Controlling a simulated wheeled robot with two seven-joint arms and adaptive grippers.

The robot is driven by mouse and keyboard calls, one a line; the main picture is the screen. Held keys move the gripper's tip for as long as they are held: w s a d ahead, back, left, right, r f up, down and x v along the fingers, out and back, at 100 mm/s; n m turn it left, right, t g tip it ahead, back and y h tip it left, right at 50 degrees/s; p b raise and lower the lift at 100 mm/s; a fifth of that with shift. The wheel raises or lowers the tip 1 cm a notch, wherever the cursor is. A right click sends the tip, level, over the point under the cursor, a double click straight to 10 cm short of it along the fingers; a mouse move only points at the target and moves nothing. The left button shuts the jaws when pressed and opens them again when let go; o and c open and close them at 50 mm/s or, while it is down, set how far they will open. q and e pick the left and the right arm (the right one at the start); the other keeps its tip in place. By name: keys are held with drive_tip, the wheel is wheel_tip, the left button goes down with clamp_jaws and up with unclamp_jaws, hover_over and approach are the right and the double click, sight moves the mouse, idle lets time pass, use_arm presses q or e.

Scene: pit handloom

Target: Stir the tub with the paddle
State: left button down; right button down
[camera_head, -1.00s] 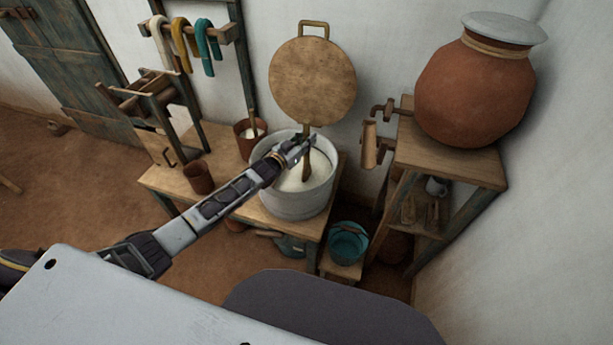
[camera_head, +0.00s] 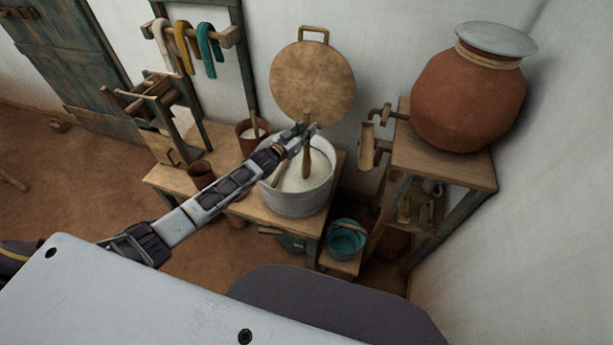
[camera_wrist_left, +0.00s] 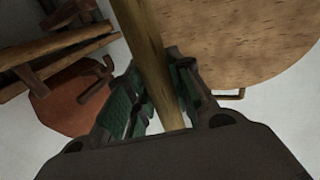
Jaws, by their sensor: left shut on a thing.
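The tub (camera_head: 296,200) is a grey round vessel with pale white contents, standing on a low wooden bench. The wooden paddle (camera_head: 306,165) stands roughly upright in it, its lower end resting in or on the white contents. My left gripper (camera_head: 305,132) is shut on the paddle's shaft above the tub. In the left wrist view the paddle shaft (camera_wrist_left: 150,50) runs between the green-padded fingers (camera_wrist_left: 158,98). The paddle's lower tip is not clearly visible. My right gripper is not in view.
A round wooden lid (camera_head: 312,82) leans on the wall behind the tub. Brown pots (camera_head: 201,173) stand left on the bench (camera_head: 165,178). A large clay pot (camera_head: 468,100) sits on a stand at right. A teal bucket (camera_head: 346,240) is below.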

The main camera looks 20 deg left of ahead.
sight(304, 113)
use_arm(q)
drive_tip(key=shift+r+p, duration=0.45)
drive_tip(key=shift+r, duration=0.35)
drive_tip(key=shift+r+p, duration=1.15)
drive_tip(key=shift+r, duration=0.25)
drive_tip(key=shift+r+p, duration=0.5)
drive_tip(key=shift+r, duration=0.1)
drive_tip(key=shift+r+p, duration=0.9)
drive_tip(key=shift+r, duration=0.2)
drive_tip(key=shift+r+p, duration=1.15)
drive_tip(key=shift+r, duration=0.25)
drive_tip(key=shift+r+p, duration=0.3)
